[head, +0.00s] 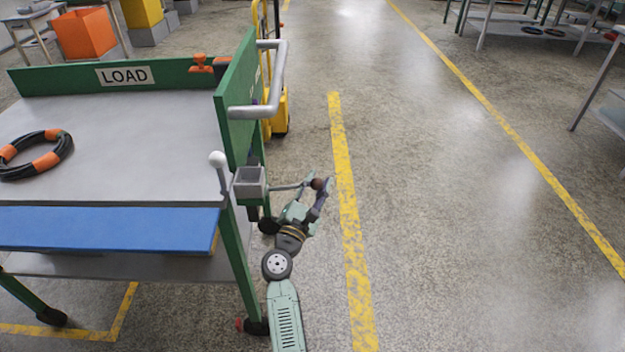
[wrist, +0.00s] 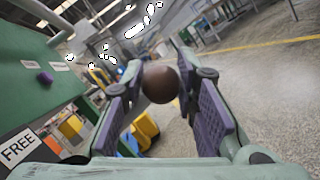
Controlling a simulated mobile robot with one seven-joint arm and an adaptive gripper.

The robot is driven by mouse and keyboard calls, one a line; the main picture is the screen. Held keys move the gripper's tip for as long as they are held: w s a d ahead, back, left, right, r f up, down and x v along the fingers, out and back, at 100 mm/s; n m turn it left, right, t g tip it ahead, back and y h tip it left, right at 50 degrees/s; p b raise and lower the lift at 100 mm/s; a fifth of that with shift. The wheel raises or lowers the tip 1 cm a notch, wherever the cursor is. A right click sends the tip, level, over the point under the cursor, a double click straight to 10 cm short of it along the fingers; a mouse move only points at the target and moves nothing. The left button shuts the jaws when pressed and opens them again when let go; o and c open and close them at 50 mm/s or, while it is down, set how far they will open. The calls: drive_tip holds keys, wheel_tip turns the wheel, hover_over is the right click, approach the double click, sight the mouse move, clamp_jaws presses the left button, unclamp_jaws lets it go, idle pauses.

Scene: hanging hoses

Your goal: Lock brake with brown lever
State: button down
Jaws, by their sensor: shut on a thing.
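The brown lever is a thin grey rod (head: 288,186) with a round brown knob (head: 317,183). It sticks out to the right from a grey box (head: 249,181) on the corner of the green cart (head: 235,130). My gripper (head: 318,187) is shut on the brown knob at the lever's outer end. A second lever with a white knob (head: 217,158) stands up at the left of the same box, apart from my gripper.
The cart has a LOAD sign (head: 124,76), a coiled black-and-orange hose (head: 38,153), a blue front panel (head: 108,230) and a grey handle (head: 270,85).

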wheel_tip(320, 180, down, 9)
drive_tip(key=a+m+g+b, duration=0.1)
drive_tip(key=m+g+b, duration=0.2)
drive_tip(key=m+b, duration=0.2)
drive_tip(key=shift+a+m+g, duration=0.3)
drive_tip(key=shift+a+m, duration=0.05)
drive_tip(key=shift+m, duration=0.85)
drive_tip(key=shift+a+f, duration=0.1)
drive_tip(key=c, duration=1.3)
unclamp_jaws()
drive_tip(key=shift+a+y, duration=0.15)
drive_tip(key=shift+y, duration=0.15)
drive_tip(key=shift+s, duration=0.1)
drive_tip(key=v, duration=1.1)
drive_tip(key=shift+s+a, duration=0.2)
drive_tip(key=shift+s, duration=0.1)
